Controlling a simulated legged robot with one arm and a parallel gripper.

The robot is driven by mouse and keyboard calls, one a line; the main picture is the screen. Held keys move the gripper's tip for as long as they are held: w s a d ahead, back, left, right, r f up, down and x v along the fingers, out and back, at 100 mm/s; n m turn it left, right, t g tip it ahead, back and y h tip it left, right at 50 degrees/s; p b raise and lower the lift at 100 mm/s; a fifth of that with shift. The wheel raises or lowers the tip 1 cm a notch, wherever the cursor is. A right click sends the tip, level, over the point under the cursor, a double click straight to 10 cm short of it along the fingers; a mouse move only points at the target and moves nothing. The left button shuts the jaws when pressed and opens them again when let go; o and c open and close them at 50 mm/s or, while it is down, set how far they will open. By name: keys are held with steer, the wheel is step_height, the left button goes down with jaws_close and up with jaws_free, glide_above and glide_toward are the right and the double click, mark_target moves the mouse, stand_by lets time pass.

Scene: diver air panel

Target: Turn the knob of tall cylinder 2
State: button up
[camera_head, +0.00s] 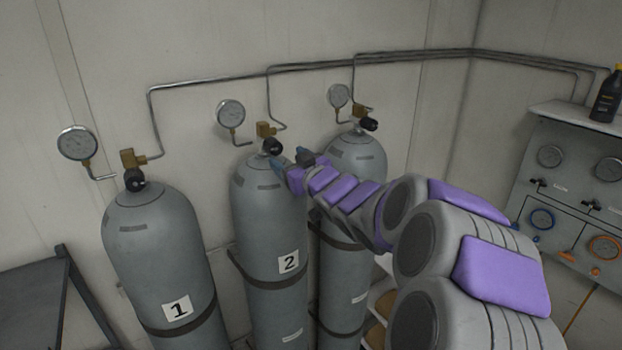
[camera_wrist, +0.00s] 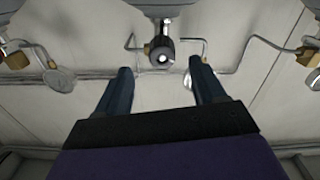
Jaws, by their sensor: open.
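Tall cylinder 2 (camera_head: 262,215) is grey, with a "2" label, and stands upright in the middle of a row. Its black knob (camera_head: 272,147) sits on top by a brass valve (camera_head: 264,130). My gripper (camera_head: 290,159) is open, just right of the knob in the head view. In the wrist view, which looks upside down, a black knob (camera_wrist: 162,55) with a pale centre lies between the lines of my two open fingers (camera_wrist: 163,78), beyond their tips. The fingers appear apart from it, and nothing is between them.
Cylinder 1 (camera_head: 165,255) stands at left and a third cylinder (camera_head: 355,160) at right, partly behind my arm. Gauges (camera_head: 230,113) and metal pipes (camera_head: 210,80) run along the wall. A panel (camera_head: 565,190) with dials is at far right, a dark table (camera_head: 35,290) at left.

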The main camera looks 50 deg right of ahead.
steer(key=v, duration=0.9)
steer(key=shift+s, duration=0.35)
steer(key=shift+f, duration=0.1)
